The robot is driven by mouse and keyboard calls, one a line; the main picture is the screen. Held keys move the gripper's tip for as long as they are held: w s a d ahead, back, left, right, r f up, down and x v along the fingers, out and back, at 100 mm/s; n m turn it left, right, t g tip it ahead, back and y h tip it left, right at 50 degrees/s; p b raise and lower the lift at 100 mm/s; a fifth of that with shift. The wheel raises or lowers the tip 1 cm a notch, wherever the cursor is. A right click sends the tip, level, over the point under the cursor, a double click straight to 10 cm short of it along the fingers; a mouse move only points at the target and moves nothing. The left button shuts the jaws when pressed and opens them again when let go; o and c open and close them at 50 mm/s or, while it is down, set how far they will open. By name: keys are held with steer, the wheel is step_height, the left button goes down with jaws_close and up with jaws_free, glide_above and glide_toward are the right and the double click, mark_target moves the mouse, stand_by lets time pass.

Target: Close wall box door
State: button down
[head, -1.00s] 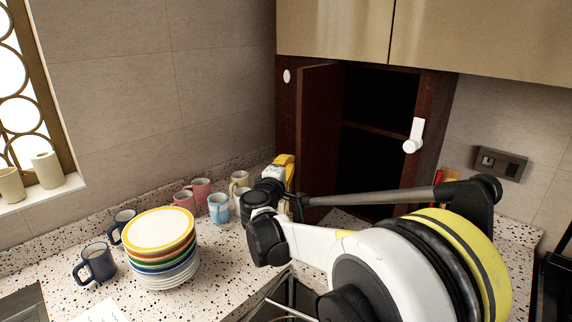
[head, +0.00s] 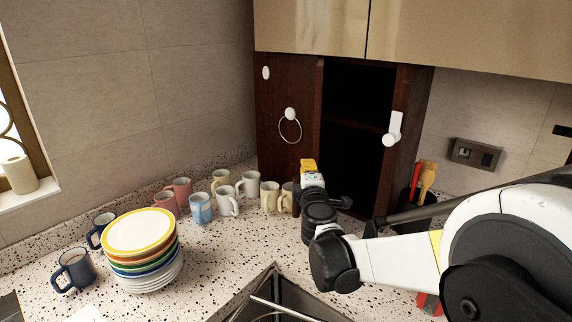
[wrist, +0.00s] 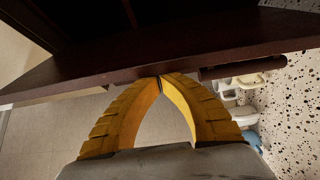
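The wall box is a dark wooden cabinet (head: 410,95) under the upper cupboards, with its interior and a shelf visible. My gripper (head: 308,165) has yellow fingers and is low by the door's bottom end. In the wrist view the tips of my gripper (wrist: 160,78) meet at a dark wooden edge (wrist: 110,82), which seems to be the door. They appear to touch it, with nothing visible held between them.
Several mugs (head: 228,200) stand on the speckled counter below and left of the box. A stack of plates (head: 140,232) is at the front left. A sink (head: 275,290) lies at the front. A utensil holder (head: 414,208) stands at right.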

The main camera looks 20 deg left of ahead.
steer(key=w+d+n+g+y, duration=0.2)
steer(key=w+d, duration=0.3)
steer(key=d, duration=0.4)
steer(key=w+d+n+g+y, duration=0.1)
steer(key=w+d+y, duration=0.3)
steer(key=d, duration=0.6)
steer(key=shift+w+n+g, duration=0.4)
steer(key=shift+w+n, duration=0.5)
steer(key=shift+w, duration=0.2)
steer(key=shift+d, duration=0.1)
